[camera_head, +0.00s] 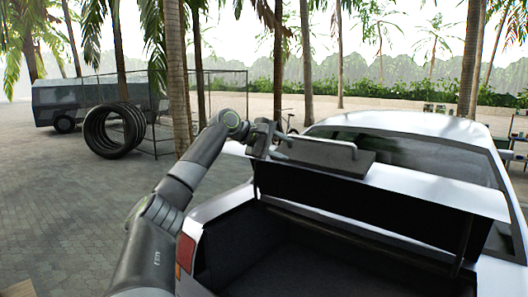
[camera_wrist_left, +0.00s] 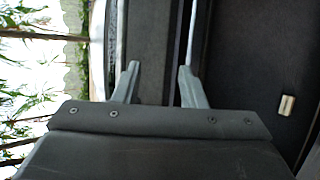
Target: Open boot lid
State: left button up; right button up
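The white car's boot lid (camera_head: 380,208) stands raised, its dark inner side facing me. The boot (camera_head: 300,262) below it is open and looks empty and dark inside. My left gripper (camera_head: 284,146) is at the upper left edge of the lid, beside a grey bar on a dark plate (camera_head: 330,157). In the left wrist view, my left gripper's two fingers (camera_wrist_left: 160,85) stand apart, with a dark grey panel between or behind them. I cannot tell whether they touch the lid. My right gripper is in neither view.
The car's roof (camera_head: 400,122) and rear window lie behind the lid. A palm trunk (camera_head: 178,80) stands behind my left arm. Black tyres (camera_head: 115,130) and a dark van (camera_head: 85,102) are at the far left. The paving (camera_head: 60,200) left of the car is clear.

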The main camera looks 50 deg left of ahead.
pick_arm(q)
jog(key=b+v, duration=0.3)
jog(key=v, duration=0.3)
jog(key=shift+s+r, duration=0.25)
jog(key=shift+s, duration=0.1)
